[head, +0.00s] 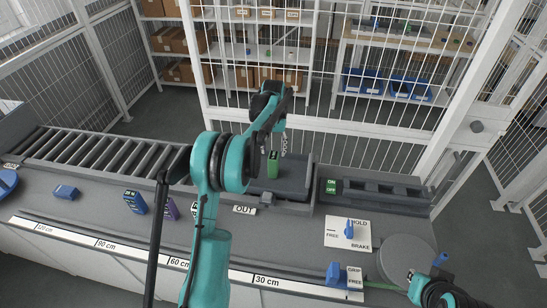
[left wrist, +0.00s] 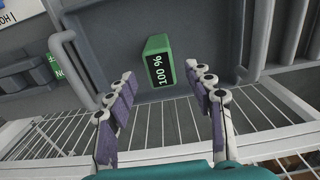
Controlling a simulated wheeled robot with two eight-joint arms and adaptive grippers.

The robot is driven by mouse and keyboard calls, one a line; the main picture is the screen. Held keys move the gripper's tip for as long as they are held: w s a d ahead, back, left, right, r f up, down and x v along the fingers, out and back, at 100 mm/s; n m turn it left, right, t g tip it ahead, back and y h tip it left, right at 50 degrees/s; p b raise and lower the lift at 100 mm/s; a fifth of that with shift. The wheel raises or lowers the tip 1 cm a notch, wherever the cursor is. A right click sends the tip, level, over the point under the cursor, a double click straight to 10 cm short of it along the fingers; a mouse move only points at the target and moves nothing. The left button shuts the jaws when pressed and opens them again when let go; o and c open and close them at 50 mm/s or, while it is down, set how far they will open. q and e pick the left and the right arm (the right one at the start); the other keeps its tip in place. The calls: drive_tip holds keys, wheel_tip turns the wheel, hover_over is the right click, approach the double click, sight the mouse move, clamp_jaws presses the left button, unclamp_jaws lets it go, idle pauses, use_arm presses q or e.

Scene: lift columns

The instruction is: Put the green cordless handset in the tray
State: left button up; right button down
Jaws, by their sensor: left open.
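The green handset (head: 273,163) stands in the dark grey tray (head: 299,172) behind the OUT label in the head view. In the left wrist view the handset (left wrist: 158,62) shows a "100 %" face, with the tray floor (left wrist: 110,42) around it. My left gripper (left wrist: 160,76) is open, one finger to each side of the handset's near end. The fingers look apart from it; the exact gap is hard to tell. In the head view my left arm partly hides the tray's left side. Part of my right arm (head: 432,290) shows at the lower right; its fingers are unclear.
Blue and purple handsets (head: 134,202) stand on the bench left of my arm. A roller conveyor (head: 100,158) runs behind them. A HOLD/FREE/BRAKE plate (head: 336,241), a GRIP/FREE switch (head: 334,272) and a round disc (head: 408,250) lie to the right. A mesh fence stands behind.

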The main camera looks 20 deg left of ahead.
use_arm(q)
wheel_tip(320, 180, up, 4)
drive_tip(key=shift+f, duration=0.1)
drive_tip(key=shift+r, duration=0.3)
drive_tip(key=s+d+r+m+t, duration=0.1)
drive_tip(key=s+d+r+t, duration=0.1)
drive_tip(key=s+d+r, duration=0.4)
drive_tip(key=s+d+r+t, duration=0.1)
drive_tip(key=s+d+r, duration=0.2)
drive_tip(key=s+r, duration=0.35)
drive_tip(key=s+d+f+m+t, duration=0.1)
drive_tip(key=s+d+f+t, duration=0.1)
drive_tip(key=s, duration=0.8)
drive_tip(key=s+d+f+m+t, duration=0.1)
drive_tip(key=s+d+f, duration=0.3)
drive_tip(key=s, duration=0.6)
drive_tip(key=shift+f+t, duration=0.6)
drive_tip(key=shift+f, duration=0.2)
drive_tip(key=shift+s+d, duration=0.1)
